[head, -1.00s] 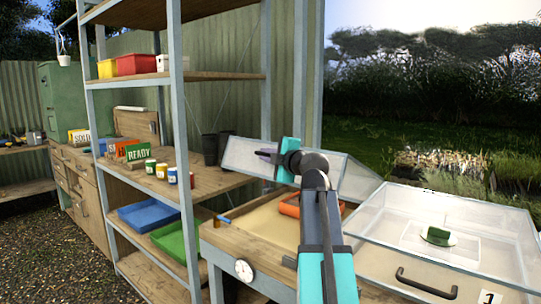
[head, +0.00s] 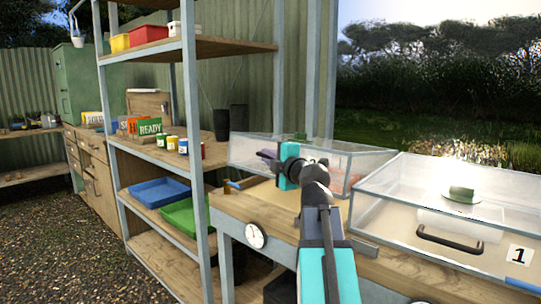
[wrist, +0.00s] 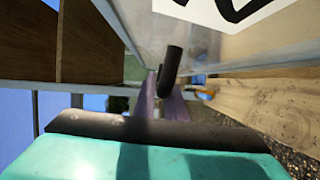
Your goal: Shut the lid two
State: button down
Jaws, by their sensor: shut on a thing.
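Lid two (head: 350,160) is a clear, pale-framed cover left of the clear lid marked 1, partly hidden behind my arm. Its front edge shows above the sandy bed (head: 262,190) under it, so it looks partly raised. My gripper (head: 268,157) is at the front of this lid. In the wrist view, the purple fingers (wrist: 160,106) are shut at the lid's dark bar handle (wrist: 172,66). A white label with part of a black figure (wrist: 225,10) is on the panel beside the handle. The grip itself is partly hidden.
The lid marked 1 (head: 400,200) sits down at the right, with a dark handle (head: 450,238) and a green thing (head: 461,193) showing. A metal shelf rack (head: 196,130) stands close on the left. A round dial (head: 255,235) is on the bench front.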

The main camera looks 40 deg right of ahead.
jog(key=shift+s+a+f+b, duration=0.15)
jog(key=shift+f+b, duration=0.25)
jog(key=shift+f, duration=0.3)
jog(key=shift+w+a+f+b, duration=0.15)
jog(key=shift+f+b, duration=0.2)
jog(key=shift+f, duration=0.35)
jog(key=shift+s, duration=0.1)
jog(key=c, duration=1.8)
grip_release()
jog(key=shift+s, duration=0.15)
jog(key=s+a+b, duration=0.2)
jog(key=s+b, duration=0.5)
jog(key=s, duration=0.6)
jog(key=shift+s+r+b, duration=0.2)
jog(key=shift+b, duration=0.15)
